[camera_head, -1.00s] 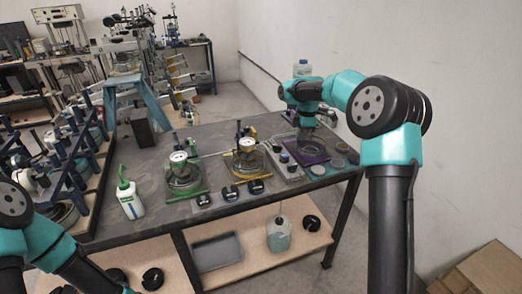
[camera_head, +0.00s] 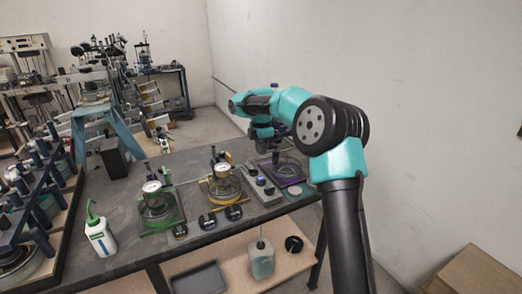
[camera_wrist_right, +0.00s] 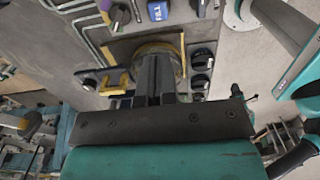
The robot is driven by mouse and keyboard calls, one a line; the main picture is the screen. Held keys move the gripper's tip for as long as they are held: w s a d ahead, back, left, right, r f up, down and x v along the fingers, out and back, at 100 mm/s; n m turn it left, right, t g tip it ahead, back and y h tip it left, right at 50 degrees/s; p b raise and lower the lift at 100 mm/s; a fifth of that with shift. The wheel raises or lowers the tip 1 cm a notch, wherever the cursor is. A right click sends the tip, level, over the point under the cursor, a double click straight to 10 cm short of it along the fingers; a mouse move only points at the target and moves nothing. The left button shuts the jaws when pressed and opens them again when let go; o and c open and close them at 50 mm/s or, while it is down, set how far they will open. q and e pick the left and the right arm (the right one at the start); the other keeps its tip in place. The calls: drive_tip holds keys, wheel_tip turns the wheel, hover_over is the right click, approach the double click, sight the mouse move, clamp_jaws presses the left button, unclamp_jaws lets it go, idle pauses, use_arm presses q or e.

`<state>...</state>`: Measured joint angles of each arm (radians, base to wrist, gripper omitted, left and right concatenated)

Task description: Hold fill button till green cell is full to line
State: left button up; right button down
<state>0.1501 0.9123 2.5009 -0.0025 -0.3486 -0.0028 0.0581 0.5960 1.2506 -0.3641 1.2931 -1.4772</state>
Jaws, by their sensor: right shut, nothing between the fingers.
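The green cell (camera_head: 158,208) is a round glass vessel with a gauge on top, set in a green frame left of centre on the bench. Its liquid level and line are too small to read. A grey control box (camera_head: 263,190) with knobs stands right of the yellow cell (camera_head: 222,188). A blue button with white lettering (camera_wrist_right: 157,10) shows at the top of the right wrist view. My right gripper (camera_head: 276,157) is shut and empty, near the control box and the purple-framed cell (camera_head: 290,173). Its dark fingers (camera_wrist_right: 160,62) overlap a yellow-framed round part in the wrist view. My left gripper is out of view.
A white bottle with a green spout (camera_head: 101,238) stands at the bench's left front. Several dark round pieces (camera_head: 208,221) lie along the front edge. A blue-framed rack (camera_head: 30,200) is at far left. A lower shelf holds a tray (camera_head: 200,280) and a jug (camera_head: 261,262).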

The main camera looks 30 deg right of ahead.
sight(262, 178)
wheel_tip(262, 178, down, 12)
drive_tip(key=shift+r, duration=0.1)
idle(0.4)
drive_tip(key=shift+s+f, duration=0.15)
drive_tip(key=shift+f, duration=1.3)
idle(0.8)
wheel_tip(262, 178, up, 15)
drive_tip(key=shift+w+r, duration=0.2)
idle(0.4)
idle(0.5)
